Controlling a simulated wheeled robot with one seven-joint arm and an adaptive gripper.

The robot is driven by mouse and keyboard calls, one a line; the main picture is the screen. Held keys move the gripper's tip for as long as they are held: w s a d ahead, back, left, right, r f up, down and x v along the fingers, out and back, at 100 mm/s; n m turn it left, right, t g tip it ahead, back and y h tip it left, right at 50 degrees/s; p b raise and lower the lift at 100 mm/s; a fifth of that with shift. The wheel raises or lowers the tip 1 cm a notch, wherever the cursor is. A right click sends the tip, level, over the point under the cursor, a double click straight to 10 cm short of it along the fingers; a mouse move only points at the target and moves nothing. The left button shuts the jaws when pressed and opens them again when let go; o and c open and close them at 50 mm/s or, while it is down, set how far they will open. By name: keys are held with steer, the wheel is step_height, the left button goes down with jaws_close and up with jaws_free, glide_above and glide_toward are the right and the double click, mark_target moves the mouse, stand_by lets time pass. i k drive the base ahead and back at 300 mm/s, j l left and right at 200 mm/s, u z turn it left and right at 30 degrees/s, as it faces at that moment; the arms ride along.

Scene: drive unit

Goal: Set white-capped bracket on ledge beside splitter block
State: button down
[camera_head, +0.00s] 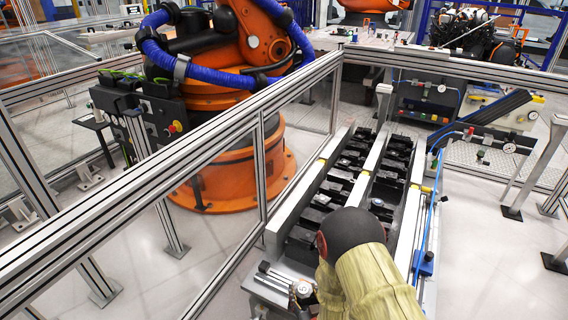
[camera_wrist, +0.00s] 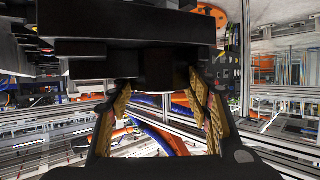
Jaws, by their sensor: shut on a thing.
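My gripper (camera_wrist: 159,90) shows in the wrist view, with its two yellow-padded fingers apart on either side of a dark block (camera_wrist: 160,74). It is shut on this block, which fills the upper middle of that view. No white cap shows on the block from this side. In the head view, a small part with a round pale top (camera_head: 303,289) sits at the near end of the line, just left of my arm. I cannot tell which part is the splitter block. My gripper is not clearly seen in the head view; my arm hides part of the near end.
Two rows of dark blocks lie in the conveyor trays (camera_head: 330,190), with a pale round piece (camera_head: 377,203) on the right row. A metal fence rail (camera_head: 190,150) runs along the left. An orange robot (camera_head: 235,175) stands behind it.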

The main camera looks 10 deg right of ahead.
mark_target(430, 186)
steer(key=k+l, duration=0.2)
steer(key=l, duration=0.15)
steer(key=k+l, duration=0.15)
steer(key=l, duration=0.25)
steer(key=k+l+z, duration=0.1)
steer(key=l, duration=0.25)
steer(key=k+l, duration=0.25)
steer(key=l, duration=0.15)
steer(key=i+l, duration=0.1)
steer(key=l, duration=0.3)
steer(key=l+z, duration=0.1)
steer(key=l, duration=0.3)
steer(key=i+l, duration=0.15)
steer(key=l, duration=0.2)
steer(key=i+l+z, duration=0.1)
steer(key=l, duration=0.3)
steer(key=i+l, duration=0.1)
steer(key=l, duration=0.3)
steer(key=i+l, duration=0.55)
steer(key=i+l+z, duration=0.15)
steer(key=i+l, duration=0.9)
steer(key=i, duration=0.3)
steer(key=i+l+z, duration=0.15)
steer(key=i+l, duration=0.35)
steer(key=i, duration=0.1)
